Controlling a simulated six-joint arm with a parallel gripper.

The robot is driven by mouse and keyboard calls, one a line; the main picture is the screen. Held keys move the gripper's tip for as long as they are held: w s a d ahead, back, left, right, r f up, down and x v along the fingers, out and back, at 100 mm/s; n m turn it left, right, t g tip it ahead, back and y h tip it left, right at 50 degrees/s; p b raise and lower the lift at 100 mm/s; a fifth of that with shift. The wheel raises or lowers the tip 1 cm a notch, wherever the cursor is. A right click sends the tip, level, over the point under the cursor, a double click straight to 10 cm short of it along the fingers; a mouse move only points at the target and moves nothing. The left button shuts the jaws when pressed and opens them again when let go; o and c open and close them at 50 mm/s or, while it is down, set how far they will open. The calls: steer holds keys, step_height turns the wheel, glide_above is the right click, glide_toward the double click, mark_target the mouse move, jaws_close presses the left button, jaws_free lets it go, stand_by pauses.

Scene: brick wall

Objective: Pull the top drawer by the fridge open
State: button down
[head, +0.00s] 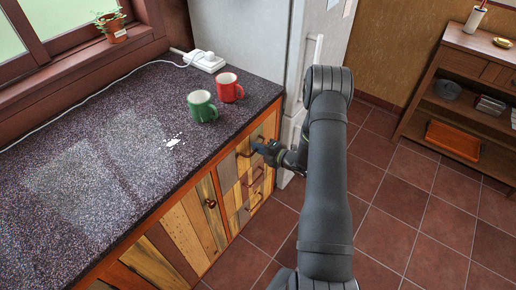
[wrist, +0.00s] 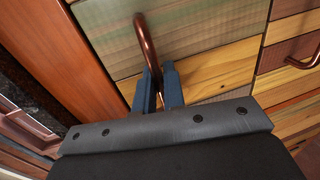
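The top drawer by the fridge (head: 243,163) has a striped wooden front under the countertop and looks closed. Its curved copper handle (wrist: 146,40) shows in the wrist view against the greenish and yellow boards. My gripper (head: 260,147) is at this drawer front in the head view. In the wrist view its two blue fingers (wrist: 158,88) are close together, one on each side of one end of the handle, and look shut on it. The fingertips' contact is partly hidden by the fingers and handle.
Lower drawers with copper handles (wrist: 302,54) sit below. A green mug (head: 202,107) and a red mug (head: 228,88) stand on the speckled countertop (head: 100,150) above. The fridge (head: 250,45) is beside the cabinet. The tiled floor (head: 405,200) in front is clear.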

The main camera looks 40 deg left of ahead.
steer(key=f+v, duration=0.2)
steer(key=v, duration=0.9)
steer(key=d+f+v, duration=0.1)
steer(key=f+v, duration=0.1)
steer(key=v, duration=1)
steer(key=shift+f, duration=0.4)
steer(key=shift+d, duration=0.1)
steer(key=c, duration=1.6)
jaws_free()
steer(key=v, duration=1.7)
steer(key=shift+d, duration=0.25)
steer(key=shift+a, duration=0.1)
